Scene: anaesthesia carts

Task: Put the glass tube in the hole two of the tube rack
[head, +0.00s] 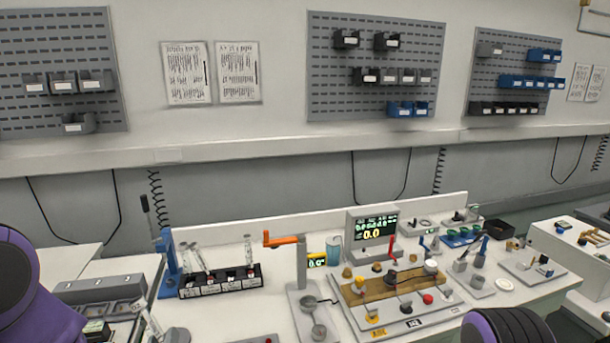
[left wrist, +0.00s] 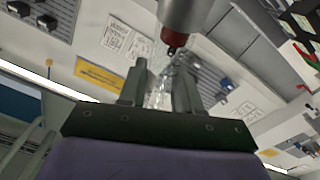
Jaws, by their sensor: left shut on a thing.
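The tube rack (head: 222,287) is a long black block with white labels on its front, standing on the bench left of centre in the head view. Several clear tubes stand in it, some of them tilted. In the left wrist view my left gripper (left wrist: 161,78) is shut on a clear glass tube (left wrist: 158,96), which lies between its two grey fingers. My purple left arm is at the lower left of the head view, left of and nearer than the rack. I cannot tell the numbers of the holes. My right gripper is not in view.
A blue stand (head: 168,262) rises at the rack's left end. An orange-armed stand (head: 303,270) is right of it. A display unit (head: 372,232) and a wooden board with knobs (head: 385,290) are further right. Bare white bench lies in front of the rack.

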